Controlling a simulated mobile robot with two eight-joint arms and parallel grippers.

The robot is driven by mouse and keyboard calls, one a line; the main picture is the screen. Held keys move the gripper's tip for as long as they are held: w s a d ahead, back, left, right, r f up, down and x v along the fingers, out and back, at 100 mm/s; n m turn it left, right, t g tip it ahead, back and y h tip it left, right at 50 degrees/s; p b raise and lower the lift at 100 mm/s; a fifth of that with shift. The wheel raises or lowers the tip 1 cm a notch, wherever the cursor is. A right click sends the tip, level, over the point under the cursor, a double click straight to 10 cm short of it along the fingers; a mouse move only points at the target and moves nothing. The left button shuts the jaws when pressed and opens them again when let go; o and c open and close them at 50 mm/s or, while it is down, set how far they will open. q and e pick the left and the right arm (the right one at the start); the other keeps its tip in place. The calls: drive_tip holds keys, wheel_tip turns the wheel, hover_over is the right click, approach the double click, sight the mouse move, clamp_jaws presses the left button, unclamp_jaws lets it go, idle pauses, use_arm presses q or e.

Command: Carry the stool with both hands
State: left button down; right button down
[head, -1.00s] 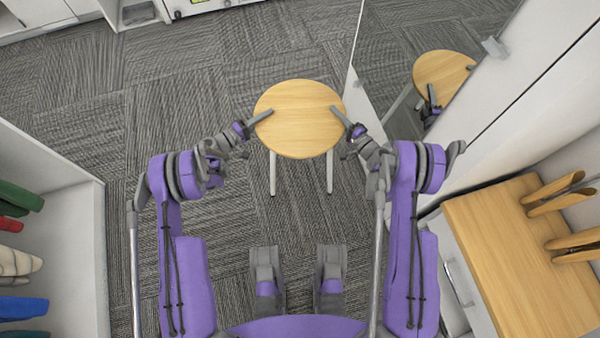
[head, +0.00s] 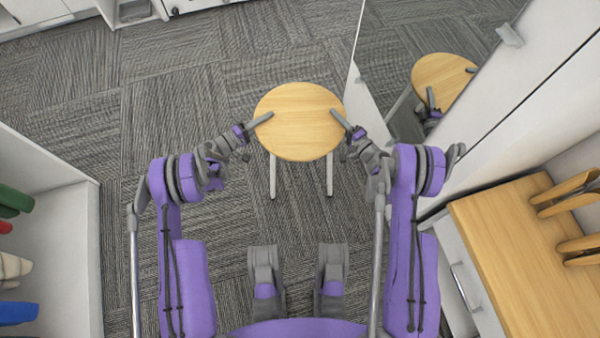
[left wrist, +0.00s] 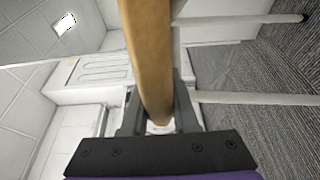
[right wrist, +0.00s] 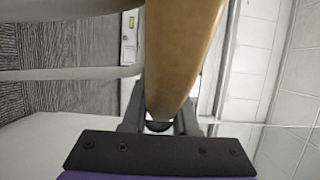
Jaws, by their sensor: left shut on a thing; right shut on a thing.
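The stool (head: 300,120) has a round light-wood seat and pale legs. It is in front of me in the head view, with its seat held between my two grippers. My left gripper (head: 262,119) is shut on the seat's left edge. In the left wrist view the seat rim (left wrist: 150,55) runs between the fingers. My right gripper (head: 341,121) is shut on the seat's right edge. In the right wrist view the seat rim (right wrist: 180,55) sits between the fingers. Two legs show below the seat; I cannot tell whether they touch the carpet.
A mirror panel (head: 430,70) on the right reflects the stool, and the right arm is close to it. A wooden-topped cabinet (head: 510,260) stands at lower right. A white shelf unit (head: 85,250) with coloured items is at left. Carpet (head: 190,80) ahead and left is clear.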

use_arm(q)
drive_tip(key=c, duration=0.7)
unclamp_jaws()
use_arm(e)
drive_tip(key=c, duration=0.7)
unclamp_jaws()
drive_tip(key=shift+s+d, duration=0.1)
use_arm(q)
drive_tip(key=v, duration=1.2)
use_arm(e)
drive_tip(key=v, duration=1.1)
drive_tip(key=shift+s+d+r, duration=0.1)
drive_tip(key=shift+s+d, duration=0.05)
drive_tip(key=shift+s, duration=0.15)
